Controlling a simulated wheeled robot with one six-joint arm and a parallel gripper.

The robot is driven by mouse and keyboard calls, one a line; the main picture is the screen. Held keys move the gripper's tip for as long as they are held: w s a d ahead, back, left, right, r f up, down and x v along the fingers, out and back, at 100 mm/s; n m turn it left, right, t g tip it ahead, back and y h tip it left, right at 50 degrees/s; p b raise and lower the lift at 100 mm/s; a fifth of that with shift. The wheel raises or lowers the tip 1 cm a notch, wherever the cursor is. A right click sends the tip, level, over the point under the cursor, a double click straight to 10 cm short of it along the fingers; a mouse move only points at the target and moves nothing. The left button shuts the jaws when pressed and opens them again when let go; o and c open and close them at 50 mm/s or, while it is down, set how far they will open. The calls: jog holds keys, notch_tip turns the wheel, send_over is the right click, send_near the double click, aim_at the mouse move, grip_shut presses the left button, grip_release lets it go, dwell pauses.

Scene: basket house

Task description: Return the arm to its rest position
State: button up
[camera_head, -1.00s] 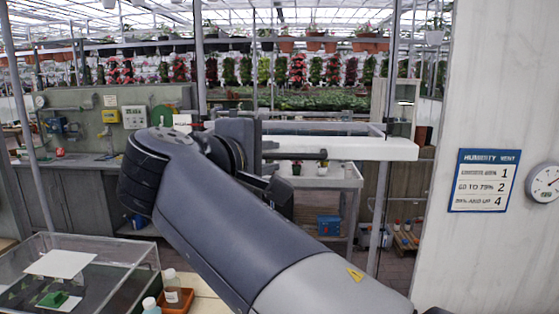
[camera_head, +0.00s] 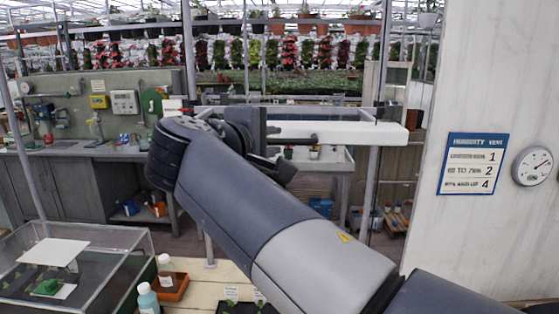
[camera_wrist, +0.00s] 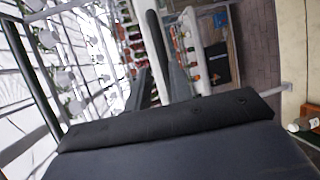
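My arm runs from the lower right to the centre left of the head view. Its wrist end, with my gripper (camera_head: 272,160), is mostly hidden behind dark links and appears in front of a white horizontal beam (camera_head: 345,132). A thin dark rod (camera_head: 295,139) lies along the beam; I cannot tell whether my gripper touches either one. The wrist view shows a broad dark part of mine across the bottom, and a white bar (camera_wrist: 153,50) beyond it. The fingertips cannot be made out, and no held object shows.
A humidity vent sign (camera_head: 472,163) and a round gauge (camera_head: 533,166) hang on the right wall. At lower left, a clear case (camera_head: 120,262) stands beside an orange-brown tray (camera_head: 172,290) and bottles (camera_head: 148,300). A grey counter (camera_head: 85,152) is at back left.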

aim_at(282, 142)
jog(key=p+x, duration=0.1)
jog(key=x, duration=0.4)
jog(key=shift+d, duration=0.1)
jog(key=shift+w+f, duration=0.1)
jog(key=shift+f, duration=0.3)
jog(key=shift+r, duration=0.15)
